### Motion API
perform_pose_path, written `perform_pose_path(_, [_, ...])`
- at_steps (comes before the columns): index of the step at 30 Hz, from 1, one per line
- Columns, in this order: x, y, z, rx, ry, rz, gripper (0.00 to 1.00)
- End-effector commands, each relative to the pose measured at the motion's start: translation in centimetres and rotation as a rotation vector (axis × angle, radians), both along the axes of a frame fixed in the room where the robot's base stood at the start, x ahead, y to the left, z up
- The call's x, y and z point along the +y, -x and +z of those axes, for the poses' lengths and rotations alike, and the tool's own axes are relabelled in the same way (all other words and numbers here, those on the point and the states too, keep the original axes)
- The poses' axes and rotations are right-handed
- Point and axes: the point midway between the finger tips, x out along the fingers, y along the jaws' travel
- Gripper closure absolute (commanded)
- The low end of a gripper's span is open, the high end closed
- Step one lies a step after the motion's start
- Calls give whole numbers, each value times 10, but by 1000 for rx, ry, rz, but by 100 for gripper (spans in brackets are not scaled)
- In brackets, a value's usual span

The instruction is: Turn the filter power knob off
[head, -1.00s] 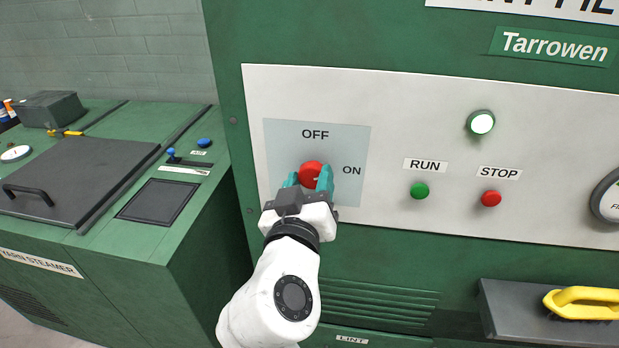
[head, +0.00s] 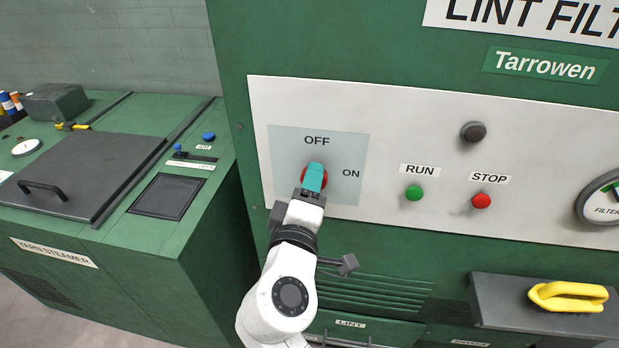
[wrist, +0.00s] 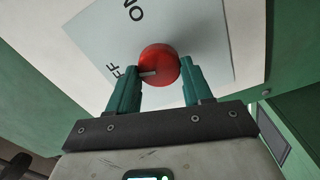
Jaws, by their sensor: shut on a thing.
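The red filter power knob (head: 305,181) sits on a pale blue plate (head: 350,145) with OFF printed above it and ON to its right. My gripper (head: 314,177) is shut on the knob, its teal fingers one in front of the other in the head view and hiding much of it. In the wrist view the knob (wrist: 160,62) lies between the two fingertips (wrist: 157,75). Its white pointer line points left, toward the OFF lettering, which the left finger partly covers. The lamp (head: 473,131) at the panel's upper right is dark.
A green RUN button (head: 414,193), a red STOP button (head: 481,201) and a gauge (head: 603,200) lie to the right. A yellow-handled brush (head: 567,297) rests on a grey shelf (head: 500,312) below. The green yarn steamer (head: 150,245) stands at the left.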

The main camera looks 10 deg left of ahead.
Motion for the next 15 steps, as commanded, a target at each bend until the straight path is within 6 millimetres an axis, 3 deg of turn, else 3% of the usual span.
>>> perform_pose_path(15, [1,0,-1,8,261,3,80])
